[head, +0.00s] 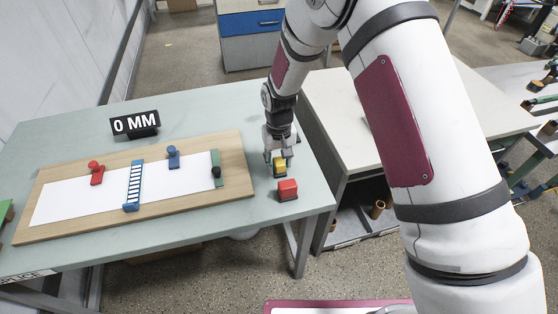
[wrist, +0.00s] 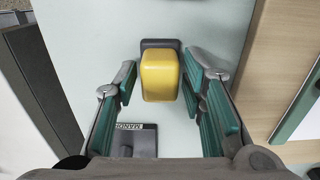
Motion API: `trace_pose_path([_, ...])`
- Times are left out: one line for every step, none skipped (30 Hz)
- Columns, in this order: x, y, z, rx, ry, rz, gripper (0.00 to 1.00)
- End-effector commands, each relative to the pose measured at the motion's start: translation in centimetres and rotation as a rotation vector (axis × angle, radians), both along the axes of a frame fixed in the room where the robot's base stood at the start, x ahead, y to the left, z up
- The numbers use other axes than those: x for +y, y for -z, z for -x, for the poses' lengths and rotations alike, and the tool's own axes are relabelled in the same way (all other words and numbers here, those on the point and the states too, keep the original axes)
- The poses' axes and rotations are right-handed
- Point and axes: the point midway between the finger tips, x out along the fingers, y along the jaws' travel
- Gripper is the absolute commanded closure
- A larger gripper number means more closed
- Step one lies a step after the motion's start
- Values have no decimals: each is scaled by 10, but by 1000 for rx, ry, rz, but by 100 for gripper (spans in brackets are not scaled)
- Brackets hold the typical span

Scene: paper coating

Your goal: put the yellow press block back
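The yellow press block (head: 280,167) stands at the right end of the pale green table (head: 215,108), just right of the wooden board (head: 236,160). In the wrist view the yellow block (wrist: 160,78) lies between the two fingers, with a dark base piece (wrist: 160,43) showing at its far end. My gripper (head: 277,158) points down at the block. In the wrist view my gripper (wrist: 160,75) is open, with narrow gaps on both sides of the block. My fingers partly hide the block in the head view.
A red block (head: 288,189) stands close in front of the yellow one. The board bears white paper (head: 115,190), a red piece (head: 96,172), a blue piece (head: 173,157), a blue ladder-like bar (head: 134,186) and a green bar (head: 217,168). A "0 MM" sign (head: 135,123) stands behind.

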Motion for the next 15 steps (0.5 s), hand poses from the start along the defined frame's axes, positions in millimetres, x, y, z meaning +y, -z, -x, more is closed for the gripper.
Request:
trace_pose_path([0, 0, 0, 0, 0, 0, 54])
trace_pose_path([0, 0, 0, 0, 0, 0, 54])
trace_pose_path([0, 0, 0, 0, 0, 0, 54])
trace_pose_path([0, 0, 0, 0, 0, 0, 54])
trace_pose_path([0, 0, 0, 0, 0, 0, 54])
trace_pose_path([0, 0, 0, 0, 0, 0, 54])
trace_pose_path([0, 0, 0, 0, 0, 0, 54])
trace_pose_path([0, 0, 0, 0, 0, 0, 54])
trace_pose_path([0, -1, 0, 0, 0, 0, 54])
trace_pose_path([0, -2, 0, -1, 0, 0, 54])
trace_pose_path([0, -4, 0, -1, 0, 0, 54])
trace_pose_path([0, -7, 0, -2, 0, -1, 54])
trace_pose_path([0, -10, -1, -3, 0, -2, 54])
trace_pose_path([1, -13, -1, -3, 0, -2, 54])
trace_pose_path([1, -19, -1, -4, 0, -2, 54])
